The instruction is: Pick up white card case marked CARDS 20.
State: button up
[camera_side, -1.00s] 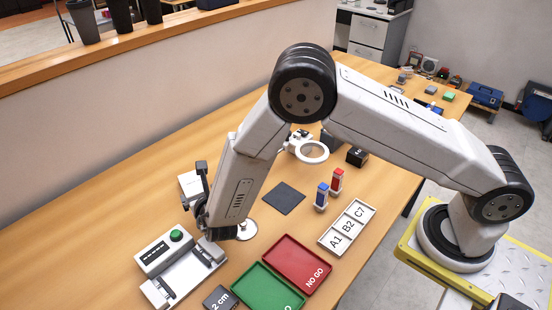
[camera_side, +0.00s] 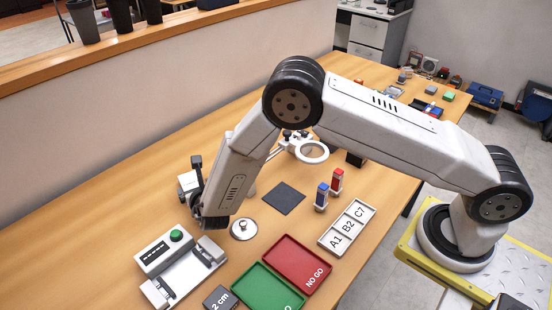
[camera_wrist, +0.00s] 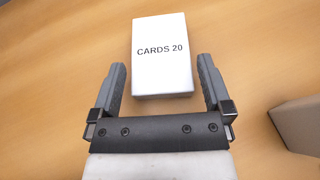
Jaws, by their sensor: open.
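The white card case marked CARDS 20 (camera_wrist: 162,70) lies on the wooden table in the wrist view, its label facing up. My gripper (camera_wrist: 161,74) is open, with its two dark fingers pointing toward the case. The fingertips appear on either side of the case's near end, and the case extends beyond them. Whether the fingers are down at its height I cannot tell. In the side view the case (camera_side: 186,183) is partly hidden behind my gripper (camera_side: 190,174).
A tan block (camera_wrist: 298,124) stands right of my gripper in the wrist view. In the side view, a marker device with a green button (camera_side: 176,236), a round metal lid (camera_side: 243,231), a dark square mat (camera_side: 284,198) and green (camera_side: 262,292) and red (camera_side: 297,264) trays lie nearby.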

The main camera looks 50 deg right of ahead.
aim_at(193, 184)
jog(key=shift+x, duration=1.5)
jog(key=c, duration=1)
jog(key=shift+c, duration=0.2)
jog(key=shift+r, duration=0.1)
jog(key=shift+r, duration=0.7)
jog(key=s+d+r, duration=0.3)
jog(key=s+r, duration=0.8)
jog(key=s, duration=0.2)
jog(key=shift+s+r, duration=0.15)
jog(key=shift+s, duration=0.15)
